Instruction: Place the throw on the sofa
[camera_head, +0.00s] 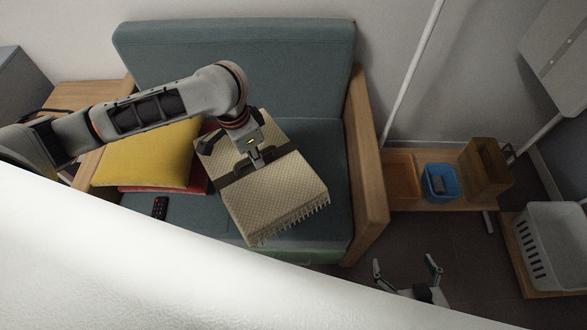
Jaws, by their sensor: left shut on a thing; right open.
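The throw (278,206) is a folded cream, waffle-textured block with a fringe and a dark band around it. It is over the seat of the teal sofa (235,65); I cannot tell whether it rests on the seat or hangs just above. My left gripper (262,162) comes down from above and is shut on the throw at its dark band. My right gripper (408,278) is open and empty, low in front of the sofa's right arm, apart from the throw.
A yellow cushion (150,155) lies over a red one (198,185) at the seat's left. A black remote (160,207) lies on the seat. Right of the sofa, a low bench holds a blue bin (439,183) and wooden box (485,168). A white basket (552,245) stands far right.

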